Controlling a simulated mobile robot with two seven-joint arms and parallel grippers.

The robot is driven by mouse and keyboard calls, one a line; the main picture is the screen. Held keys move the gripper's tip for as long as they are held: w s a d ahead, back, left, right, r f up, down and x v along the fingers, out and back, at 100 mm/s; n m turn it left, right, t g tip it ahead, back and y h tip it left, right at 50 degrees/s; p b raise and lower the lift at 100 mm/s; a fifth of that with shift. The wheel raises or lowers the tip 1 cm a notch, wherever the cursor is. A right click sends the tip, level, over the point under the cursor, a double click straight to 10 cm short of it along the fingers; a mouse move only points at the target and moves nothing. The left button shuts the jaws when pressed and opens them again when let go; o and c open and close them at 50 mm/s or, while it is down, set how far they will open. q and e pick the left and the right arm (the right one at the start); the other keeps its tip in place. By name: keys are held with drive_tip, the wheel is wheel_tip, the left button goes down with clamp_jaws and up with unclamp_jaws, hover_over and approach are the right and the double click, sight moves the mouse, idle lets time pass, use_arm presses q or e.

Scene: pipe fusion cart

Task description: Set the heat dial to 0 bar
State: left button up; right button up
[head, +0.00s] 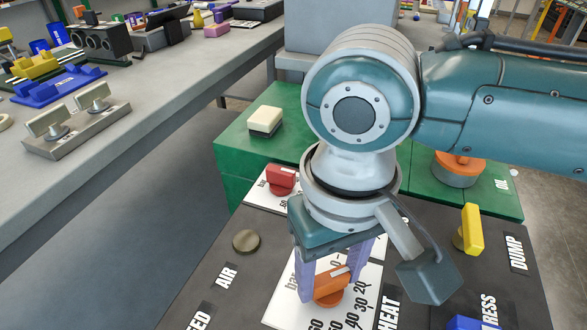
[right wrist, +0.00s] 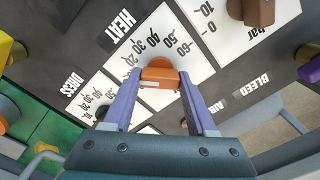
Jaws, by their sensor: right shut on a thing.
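The heat dial is an orange knob (head: 331,290) on a white scale plate (head: 372,283) marked in bar, beside the black HEAT label (head: 388,313). My right gripper (head: 332,280) reaches down over it, with its purple fingers on either side of the knob, shut on it. In the right wrist view the orange knob (right wrist: 160,74) sits between the two fingertips (right wrist: 160,82). A pale pointer mark shows on the knob, but the gripper covers part of the scale, so I cannot tell its exact reading. My left gripper is out of view.
A red knob (head: 281,177) on another white scale stands behind. A yellow lever (head: 470,229) is at the right by the DUMP label, and a dark round button (head: 246,241) is at the left. A brown knob (right wrist: 258,12) shows in the wrist view.

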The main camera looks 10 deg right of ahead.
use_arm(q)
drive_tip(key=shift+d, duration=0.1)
use_arm(e)
drive_tip(key=shift+c, duration=1.4)
use_arm(q)
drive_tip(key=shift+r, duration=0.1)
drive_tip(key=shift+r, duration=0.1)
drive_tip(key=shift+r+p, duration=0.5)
drive_tip(key=shift+p, duration=0.2)
use_arm(e)
drive_tip(key=shift+r+n, duration=0.15)
drive_tip(key=shift+n, duration=0.35)
drive_tip(key=shift+n+p, duration=0.95)
drive_tip(key=shift+n, duration=0.15)
drive_tip(key=n+p, duration=0.1)
drive_tip(key=n, duration=0.2)
drive_tip(key=shift+p, duration=0.4)
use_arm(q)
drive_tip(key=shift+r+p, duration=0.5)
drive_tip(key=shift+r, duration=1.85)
use_arm(e)
drive_tip(key=shift+n, duration=1.5)
